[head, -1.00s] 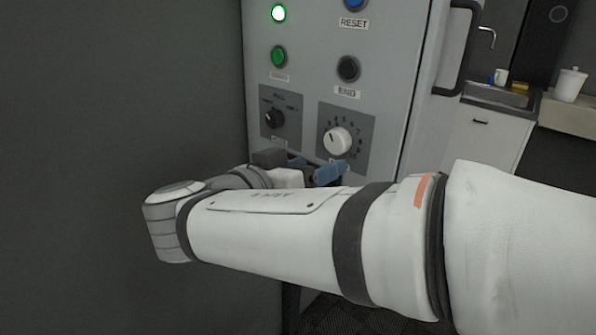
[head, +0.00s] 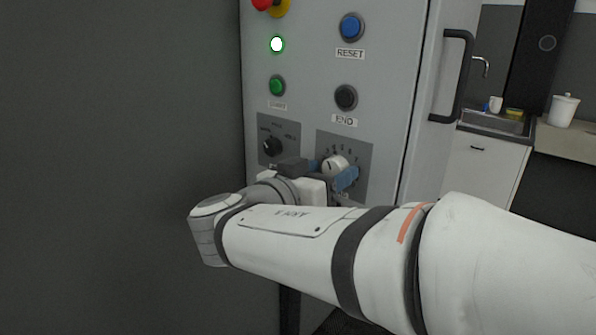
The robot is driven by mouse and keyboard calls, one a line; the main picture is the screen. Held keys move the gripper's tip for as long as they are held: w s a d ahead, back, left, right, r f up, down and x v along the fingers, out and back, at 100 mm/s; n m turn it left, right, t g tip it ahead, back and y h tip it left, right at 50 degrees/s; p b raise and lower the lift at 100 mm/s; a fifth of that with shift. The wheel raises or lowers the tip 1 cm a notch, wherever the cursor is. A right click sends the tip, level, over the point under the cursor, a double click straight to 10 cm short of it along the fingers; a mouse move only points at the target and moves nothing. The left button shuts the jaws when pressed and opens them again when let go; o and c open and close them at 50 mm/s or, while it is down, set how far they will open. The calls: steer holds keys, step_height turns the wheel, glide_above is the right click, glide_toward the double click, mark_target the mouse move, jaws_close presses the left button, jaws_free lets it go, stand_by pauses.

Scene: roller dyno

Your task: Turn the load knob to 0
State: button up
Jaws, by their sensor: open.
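The load knob (head: 334,165) is a white dial with a dark pointer mark on a grey numbered plate, low on the cabinet front in the head view. Its pointer leans to the upper left; the number it marks is too small to read. My gripper (head: 333,174) is open, with blue fingertips on the left and right of the knob's lower part. I cannot tell whether they touch it. The gripper hides the lower part of the plate and its label.
A black selector knob (head: 272,146) is close on the left. Above are a black END button (head: 345,97), a green button (head: 277,86), a lit green lamp (head: 277,44), a blue RESET button (head: 350,27) and a red button (head: 262,3). A black door handle (head: 455,75) stands out at right.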

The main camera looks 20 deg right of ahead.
steer(key=c, duration=0.9)
steer(key=shift+a, duration=0.4)
steer(key=shift+c, duration=0.3)
steer(key=shift+s+d, duration=0.1)
steer(key=shift+d, duration=0.15)
